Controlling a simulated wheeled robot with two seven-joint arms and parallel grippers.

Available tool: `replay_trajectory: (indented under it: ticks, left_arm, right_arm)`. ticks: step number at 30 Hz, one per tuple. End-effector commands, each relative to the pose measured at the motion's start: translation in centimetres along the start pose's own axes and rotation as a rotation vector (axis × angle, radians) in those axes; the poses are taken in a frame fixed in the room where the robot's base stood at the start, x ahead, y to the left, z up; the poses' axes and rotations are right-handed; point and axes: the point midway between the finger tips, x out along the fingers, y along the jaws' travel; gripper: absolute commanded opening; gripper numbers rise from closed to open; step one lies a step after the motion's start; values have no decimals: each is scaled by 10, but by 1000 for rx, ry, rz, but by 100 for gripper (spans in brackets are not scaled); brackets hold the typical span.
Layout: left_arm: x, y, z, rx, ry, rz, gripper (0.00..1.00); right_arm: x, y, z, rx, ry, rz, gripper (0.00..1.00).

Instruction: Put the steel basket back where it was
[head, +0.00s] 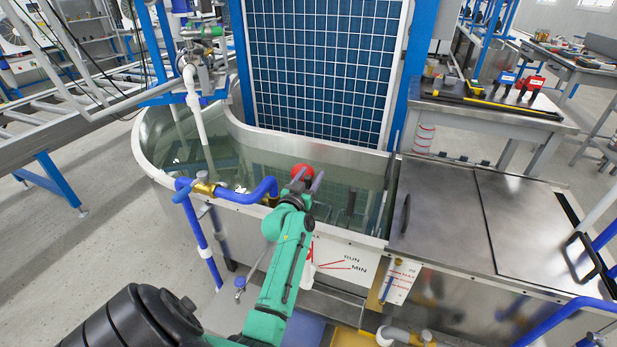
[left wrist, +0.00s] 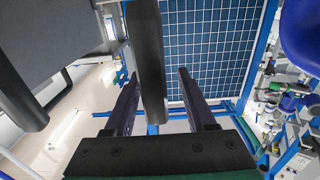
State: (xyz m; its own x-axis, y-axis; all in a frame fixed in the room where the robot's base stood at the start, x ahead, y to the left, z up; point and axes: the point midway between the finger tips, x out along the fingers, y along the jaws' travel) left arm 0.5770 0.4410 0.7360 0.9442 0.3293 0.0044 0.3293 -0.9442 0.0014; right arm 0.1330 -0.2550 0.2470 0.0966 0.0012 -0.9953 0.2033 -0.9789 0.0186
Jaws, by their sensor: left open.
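I cannot make out the steel basket for certain in either view. My left gripper (head: 307,183) is over the near part of the water tank (head: 340,230), with its fingers pointing away from me. It is open and looks empty. A red ball (head: 302,171) shows just behind the fingers; I cannot tell if they touch it. In the left wrist view the two fingers (left wrist: 157,98) stand apart, and a dark bar (left wrist: 148,50) shows between them; I cannot tell what it belongs to. My right gripper is not in view.
A blue grid panel (head: 325,65) stands behind the tank. Blue pipe with a brass fitting (head: 204,189) runs along its near rim. Steel lids with black handles (head: 440,210) lie at the right. A bench (head: 495,105) with tools stands behind them. A white upright pipe (head: 195,110) enters the tank at left.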

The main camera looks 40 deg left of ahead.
Motion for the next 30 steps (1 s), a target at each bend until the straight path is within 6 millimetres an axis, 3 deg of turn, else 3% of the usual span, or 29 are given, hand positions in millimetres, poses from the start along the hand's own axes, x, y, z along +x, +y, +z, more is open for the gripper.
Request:
replay_trajectory:
  ticks: [5,18,22,30]
  left_arm:
    - [-17,0,-2,1,-1,0,56]
    - [-110,0,-2,0,-2,1,56]
    - [-119,0,-2,0,1,1,56]
    - [-120,0,-2,-1,1,1,56]
  right_arm:
    - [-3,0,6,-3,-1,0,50]
    - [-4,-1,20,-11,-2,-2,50]
    - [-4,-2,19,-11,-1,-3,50]
    - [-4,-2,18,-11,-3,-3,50]
